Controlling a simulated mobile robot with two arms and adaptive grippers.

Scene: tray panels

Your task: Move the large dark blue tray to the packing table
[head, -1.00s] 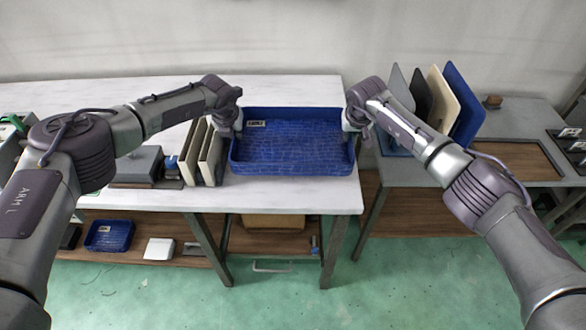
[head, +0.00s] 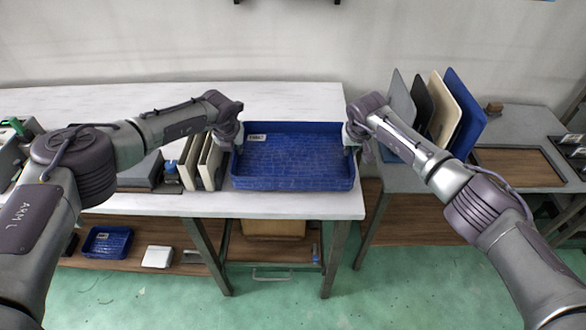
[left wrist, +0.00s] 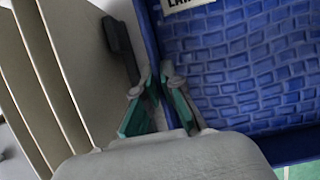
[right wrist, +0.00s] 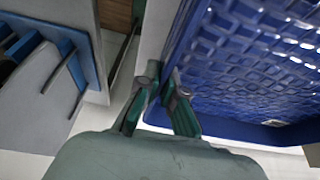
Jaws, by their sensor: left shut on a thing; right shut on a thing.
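The large dark blue tray (head: 293,184) is over the right end of a white-topped table (head: 110,105), with a white label at its back left corner. I cannot tell whether it touches the tabletop. My left gripper (head: 238,143) is shut on its left wall, and my right gripper (head: 350,141) on its right wall. The tray's wall also shows between the fingers in the left wrist view (left wrist: 152,45) and beside them in the right wrist view (right wrist: 180,40). The tray looks empty. Which table is the packing table is not marked.
Upright beige panels (head: 208,163) stand close left of the tray. To the right, across a gap, a grey table (head: 400,175) holds upright panels (head: 464,110) and a wood-bottomed tray (head: 520,165). A small blue tray (head: 107,241) sits on the lower shelf.

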